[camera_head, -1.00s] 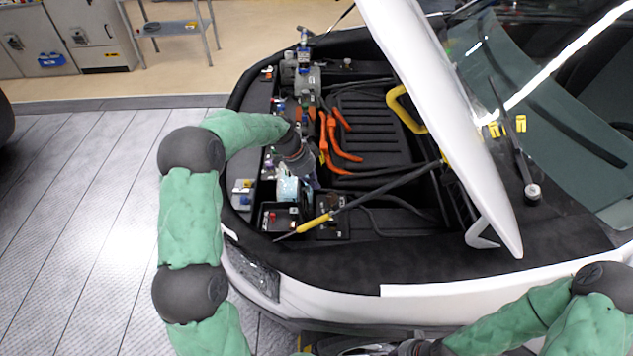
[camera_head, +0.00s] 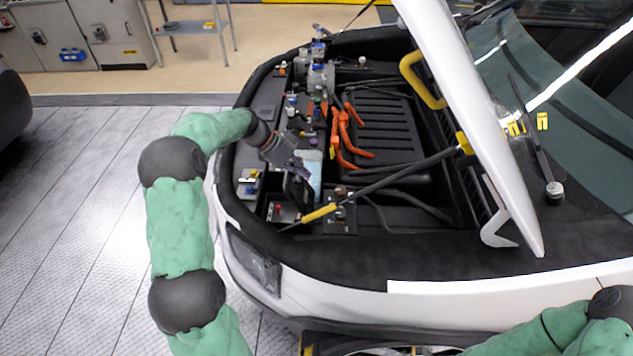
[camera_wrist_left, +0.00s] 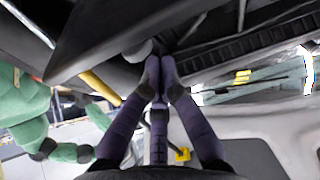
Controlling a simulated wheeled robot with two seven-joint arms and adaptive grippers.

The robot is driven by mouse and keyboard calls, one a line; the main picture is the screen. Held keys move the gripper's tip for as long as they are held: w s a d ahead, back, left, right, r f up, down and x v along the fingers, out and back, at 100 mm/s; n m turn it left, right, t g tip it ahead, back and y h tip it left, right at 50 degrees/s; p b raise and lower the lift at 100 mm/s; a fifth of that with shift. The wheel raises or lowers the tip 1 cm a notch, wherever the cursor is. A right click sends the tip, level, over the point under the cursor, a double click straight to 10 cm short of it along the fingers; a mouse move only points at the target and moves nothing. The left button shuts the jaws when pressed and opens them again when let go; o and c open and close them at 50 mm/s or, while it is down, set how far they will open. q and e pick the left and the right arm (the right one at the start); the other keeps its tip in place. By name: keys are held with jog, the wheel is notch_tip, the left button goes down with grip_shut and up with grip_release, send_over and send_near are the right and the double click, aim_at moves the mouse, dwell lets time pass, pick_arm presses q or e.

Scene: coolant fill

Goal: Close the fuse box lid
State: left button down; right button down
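The open fuse box (camera_head: 283,213) sits at the front left corner of the engine bay, with a red piece showing inside. A dark panel, which looks like its lid (camera_head: 297,191), stands raised at the box's far side, beside a pale blue reservoir (camera_head: 311,170). My left gripper (camera_head: 303,174) is just above and behind this panel; I cannot tell whether they touch. The lid is not clearly identifiable there. My right gripper is out of view below the frame.
The raised white hood (camera_head: 480,130) leans over the right side of the bay. A prop rod with a yellow grip (camera_head: 319,213) crosses close beside the fuse box. Orange cables (camera_head: 345,140) lie behind. Open floor (camera_head: 90,210) is on the left.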

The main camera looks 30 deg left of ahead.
pick_arm(q)
jog(key=s+a+f+t+h+b, duration=0.2)
jog(key=s+a+f+h+b, duration=0.3)
jog(key=a+f+b, duration=0.5)
jog(key=shift+s+a+f+b, duration=0.3)
jog(key=shift+a+b, duration=0.65)
jog(key=shift+b, duration=1.75)
jog(key=shift+r, duration=0.1)
